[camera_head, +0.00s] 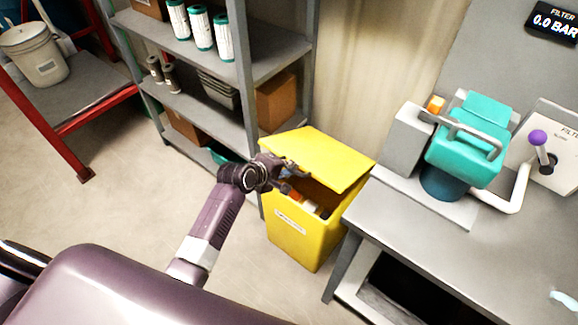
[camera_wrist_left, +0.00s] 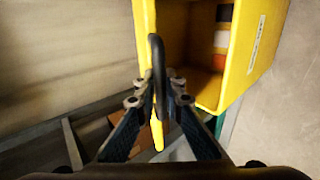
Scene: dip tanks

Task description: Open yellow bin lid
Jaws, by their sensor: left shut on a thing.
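The yellow bin (camera_head: 292,240) stands on the floor between the shelf and the grey bench. Its yellow lid (camera_head: 325,155) is raised and tilted, leaving a gap at the front with orange and white items (camera_head: 308,204) visible inside. My left gripper (camera_head: 287,174) is at the lid's left edge. In the left wrist view, my left gripper (camera_wrist_left: 159,98) is shut on the dark lid handle (camera_wrist_left: 157,55), which sits between the fingers. The open bin (camera_wrist_left: 238,90) shows beside it, with orange, white and red items (camera_wrist_left: 222,38) inside. My right gripper is in neither view.
A grey shelf (camera_head: 243,75) with cartridges and boxes stands behind and left of the bin. The grey bench (camera_head: 420,235) with a teal filter housing (camera_head: 468,145) is close on the right. A red-framed stand (camera_head: 65,130) with a bucket (camera_head: 35,55) is far left. The floor at left is clear.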

